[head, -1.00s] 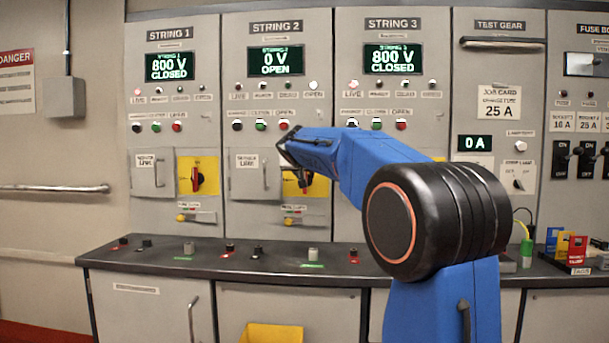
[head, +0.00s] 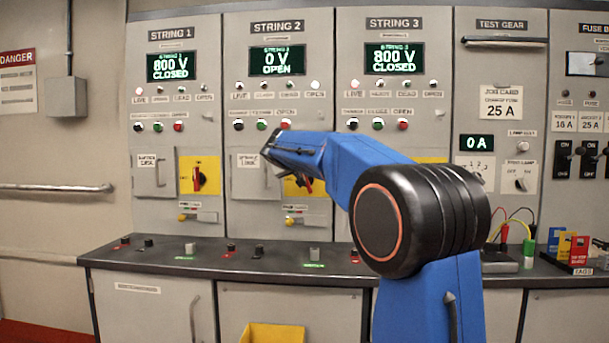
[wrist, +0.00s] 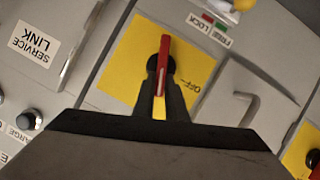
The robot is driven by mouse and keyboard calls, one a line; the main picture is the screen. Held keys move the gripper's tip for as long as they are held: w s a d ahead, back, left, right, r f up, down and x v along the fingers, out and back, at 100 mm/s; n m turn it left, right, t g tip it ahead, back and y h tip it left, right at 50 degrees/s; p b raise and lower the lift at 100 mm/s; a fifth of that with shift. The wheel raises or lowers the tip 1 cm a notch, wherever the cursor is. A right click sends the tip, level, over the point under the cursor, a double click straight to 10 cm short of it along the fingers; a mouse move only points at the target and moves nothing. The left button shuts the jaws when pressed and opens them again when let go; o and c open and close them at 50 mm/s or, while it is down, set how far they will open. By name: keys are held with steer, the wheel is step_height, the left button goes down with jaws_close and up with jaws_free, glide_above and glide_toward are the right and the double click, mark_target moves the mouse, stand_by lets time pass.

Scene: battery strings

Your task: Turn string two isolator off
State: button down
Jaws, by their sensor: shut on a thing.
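The string two isolator is a red handle (wrist: 163,48) on a yellow plate (wrist: 124,62) marked OFF. In the head view the plate (head: 320,188) sits under the STRING 2 display (head: 277,60), which reads 0 V OPEN. My gripper (wrist: 161,72) has its two dark fingers on either side of the red handle and is shut on it. In the wrist view the handle lies nearly along the fingers, with the OFF mark to its right. In the head view my gripper (head: 299,179) and wrist cover part of the plate, and the handle appears tilted.
The string one isolator (head: 199,179) is at left, its handle upright. A service link door (head: 250,176) is left of my gripper, and a lock slider (head: 303,219) lies below. The bench top (head: 210,262) carries several small terminals. Test leads (head: 520,230) hang at right.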

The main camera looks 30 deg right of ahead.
steer(key=shift+w+a+f+n+h, duration=0.25)
steer(key=shift+f+n+h, duration=0.25)
steer(key=shift+n+h, duration=0.85)
steer(key=shift+w+a+f+n+h, duration=0.1)
steer(key=shift+a+f+n+h, duration=0.3)
steer(key=shift+n, duration=1.7)
steer(key=shift+w+a+f+n+h, duration=0.2)
steer(key=shift+f+n+h, duration=0.4)
steer(key=shift+n+h, duration=0.8)
steer(key=shift+n+y, duration=0.35)
steer(key=shift+n, duration=0.1)
steer(key=c, duration=1.8)
jaws_free()
steer(key=v, duration=1.7)
steer(key=shift+a, duration=0.25)
steer(key=shift+s+d+f, duration=0.1)
steer(key=shift+s+f, duration=0.05)
steer(key=shift+s, duration=0.05)
